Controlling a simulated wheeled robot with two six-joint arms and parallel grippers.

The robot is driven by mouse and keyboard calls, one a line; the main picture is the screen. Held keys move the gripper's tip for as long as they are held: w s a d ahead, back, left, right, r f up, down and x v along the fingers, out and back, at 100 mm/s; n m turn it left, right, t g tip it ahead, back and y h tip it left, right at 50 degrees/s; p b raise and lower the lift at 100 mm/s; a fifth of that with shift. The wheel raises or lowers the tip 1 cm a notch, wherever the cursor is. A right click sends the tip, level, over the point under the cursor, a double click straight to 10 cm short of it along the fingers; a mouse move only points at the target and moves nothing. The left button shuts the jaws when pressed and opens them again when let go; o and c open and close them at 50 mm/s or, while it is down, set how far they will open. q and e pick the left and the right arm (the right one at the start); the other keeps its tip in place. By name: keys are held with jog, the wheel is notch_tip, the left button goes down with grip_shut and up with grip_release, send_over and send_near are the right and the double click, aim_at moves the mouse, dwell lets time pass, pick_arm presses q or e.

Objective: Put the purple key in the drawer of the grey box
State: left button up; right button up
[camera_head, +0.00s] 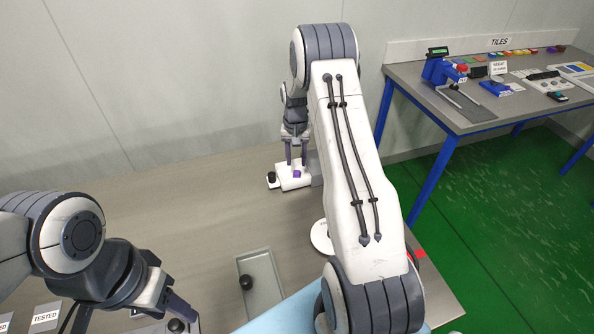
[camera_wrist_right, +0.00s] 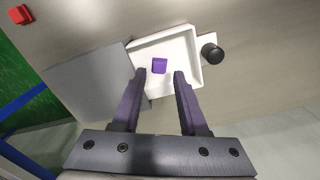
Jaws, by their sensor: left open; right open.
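The purple key (camera_wrist_right: 159,66) shows as a small purple block inside the white open drawer (camera_wrist_right: 190,45) in the right wrist view. In the head view the key (camera_head: 296,174) is a small purple patch in the drawer (camera_head: 285,184). The grey box (camera_wrist_right: 88,85) stands beside the drawer, and the drawer's black knob (camera_wrist_right: 212,53) is on its far side. My right gripper (camera_wrist_right: 169,74) is open over the drawer, its fingertips near the key with nothing clamped between them. My left gripper (camera_head: 182,312) is open at the lower left, partly cut off by the frame.
A grey tray (camera_head: 268,268) with a dark knob-like piece (camera_head: 246,282) lies on the near table. "TESTED" labels (camera_head: 46,316) lie at the lower left. A side table (camera_head: 430,78) with several devices and tiles stands at the right. The table's middle left is clear.

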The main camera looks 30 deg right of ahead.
aim_at(296, 175)
notch_tip(296, 175, up, 7)
jog(key=b, duration=0.1)
jog(key=s+a+r+n, duration=0.3)
jog(key=s+a, duration=0.1)
jog(key=a, duration=0.5)
jog(key=s+a+r+n, duration=0.2)
jog(key=s+a+r, duration=0.15)
jog(key=a, duration=0.55)
jog(key=s+a+r+n, duration=0.3)
jog(key=s+a, duration=0.2)
jog(key=a, duration=0.4)
jog(key=s+a+n, duration=0.2)
jog(key=s+n, duration=0.1)
jog(key=s, duration=0.7)
jog(key=s+a+n+y, duration=0.1)
jog(key=s+a+n, duration=0.2)
jog(key=s, duration=0.7)
jog(key=shift+s+a+n, duration=0.15)
jog(key=shift+a+n, duration=0.1)
jog(key=shift+n, duration=0.15)
